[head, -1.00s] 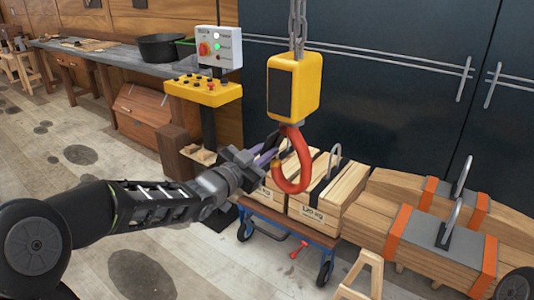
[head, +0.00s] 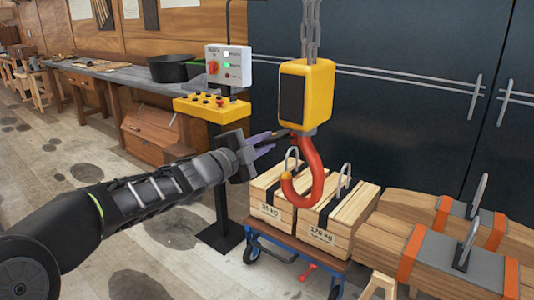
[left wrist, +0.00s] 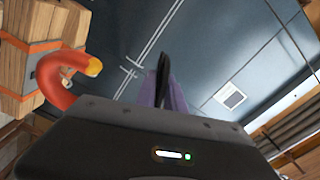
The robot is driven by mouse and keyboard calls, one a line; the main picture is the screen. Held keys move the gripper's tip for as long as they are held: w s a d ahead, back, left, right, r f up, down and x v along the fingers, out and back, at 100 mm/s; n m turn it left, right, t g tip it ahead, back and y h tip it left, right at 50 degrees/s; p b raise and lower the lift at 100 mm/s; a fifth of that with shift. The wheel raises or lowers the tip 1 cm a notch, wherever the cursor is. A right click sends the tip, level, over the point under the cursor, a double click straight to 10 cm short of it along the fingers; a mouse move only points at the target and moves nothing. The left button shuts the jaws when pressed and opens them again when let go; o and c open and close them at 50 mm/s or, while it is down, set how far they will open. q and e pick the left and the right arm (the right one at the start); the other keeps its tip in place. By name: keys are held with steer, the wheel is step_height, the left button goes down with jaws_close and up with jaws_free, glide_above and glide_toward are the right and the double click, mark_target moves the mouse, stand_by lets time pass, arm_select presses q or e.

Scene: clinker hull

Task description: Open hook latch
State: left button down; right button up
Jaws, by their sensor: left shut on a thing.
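A red-orange hook (head: 318,165) hangs under a yellow hoist block (head: 305,92), its mouth facing left in the head view. A thin dark latch (head: 282,134) reaches left from the hook's upper part, above and clear of the upturned tip. My left gripper (head: 275,141) has its purple fingers shut on the latch, left of the hook. In the left wrist view, the dark latch (left wrist: 163,68) stands up between the purple fingers (left wrist: 163,95), and the hook (left wrist: 52,78) with its yellow tip is on the left. The latch's pivot is not clear. My right gripper is not in view.
Wooden crates (head: 335,222) with metal loops stand on a blue cart (head: 290,244) below the hook. A yellow control panel (head: 212,107) stands on a post behind my left arm. Strapped timber (head: 400,242) lies at right, before dark doors (head: 400,90).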

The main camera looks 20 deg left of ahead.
arm_select(q)
step_height(320, 180, up, 3)
steer(key=m, duration=0.3)
steer(key=shift+r+m, duration=0.1)
steer(key=shift+m, duration=0.3)
steer(key=shift+s+d+r+m, duration=0.15)
steer(key=shift+r+m, duration=0.3)
steer(key=shift+m, duration=0.4)
steer(key=shift+w+d+r+m, duration=0.1)
steer(key=shift+r+m, duration=0.4)
steer(key=shift+m, duration=0.3)
steer(key=shift+s+d+r+m, duration=0.15)
steer(key=shift+r+m, duration=0.3)
steer(key=shift+m, duration=0.4)
steer(key=c, duration=1.5)
jaws_free()
steer(key=shift+c, duration=0.2)
steer(key=shift+f, duration=0.15)
steer(key=b+v, duration=0.1)
steer(key=v, duration=0.6)
steer(key=shift+s+a, duration=0.15)
steer(key=shift+s, duration=0.2)
